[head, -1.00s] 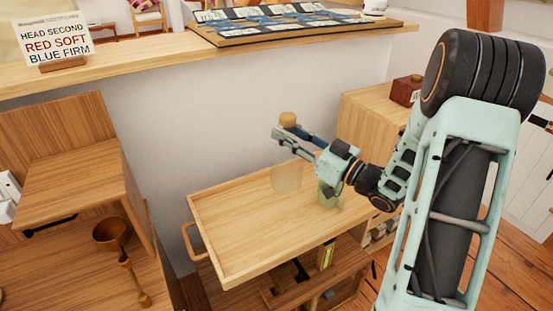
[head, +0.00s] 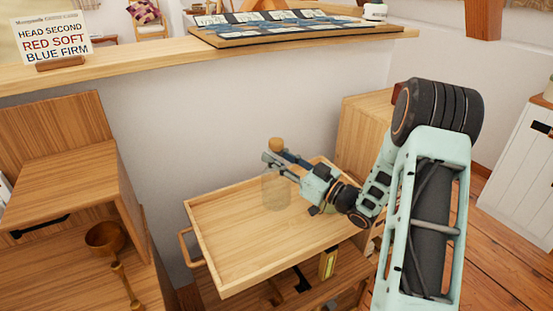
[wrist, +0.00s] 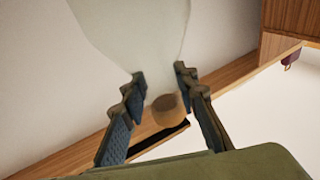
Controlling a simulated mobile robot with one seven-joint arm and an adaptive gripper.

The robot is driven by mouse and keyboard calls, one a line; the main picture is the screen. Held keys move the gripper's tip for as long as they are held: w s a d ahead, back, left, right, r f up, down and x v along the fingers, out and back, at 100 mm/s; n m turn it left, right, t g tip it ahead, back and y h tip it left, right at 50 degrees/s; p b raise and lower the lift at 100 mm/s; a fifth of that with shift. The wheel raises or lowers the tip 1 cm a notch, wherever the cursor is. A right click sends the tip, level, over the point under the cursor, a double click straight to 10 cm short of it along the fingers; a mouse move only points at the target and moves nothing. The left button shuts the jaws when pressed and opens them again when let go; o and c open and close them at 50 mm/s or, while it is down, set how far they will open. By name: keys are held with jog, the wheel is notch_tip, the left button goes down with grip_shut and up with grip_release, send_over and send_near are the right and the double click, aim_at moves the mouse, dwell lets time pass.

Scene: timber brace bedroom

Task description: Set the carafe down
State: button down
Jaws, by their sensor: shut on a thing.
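The carafe (head: 276,190) is a clear glass vessel with a round cork stopper (head: 277,145). It stands upright over the wooden tray top (head: 235,258), near the back edge; whether its base touches the tray I cannot tell. My gripper (head: 275,160) reaches in from the right and is shut on the carafe's neck, just below the cork. In the wrist view the carafe's glass body (wrist: 130,35) widens toward the top of the picture. There the two fingers of my gripper (wrist: 159,82) flank the neck, with the cork between them.
The tray top is otherwise clear at the front and left. A wooden cabinet (head: 60,190) stands left, with a wooden goblet (head: 105,238) below it. A ledge (head: 140,60) behind carries a sign (head: 54,40) and a flat board (head: 285,24). A wooden box unit (head: 362,140) stands right.

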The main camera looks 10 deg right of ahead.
jog(key=shift+r, duration=0.2)
jog(key=shift+f, duration=0.15)
jog(key=c, duration=1.5)
grip_release()
jog(key=shift+f, duration=0.1)
jog(key=shift+s+d+r, duration=0.1)
jog(key=shift+d+r, duration=0.05)
jog(key=shift+r, duration=0.05)
jog(key=p+v, duration=0.2)
jog(key=v, duration=0.9)
jog(key=shift+s+d+f, duration=0.1)
jog(key=shift+s+d, duration=0.1)
jog(key=shift+s, duration=0.15)
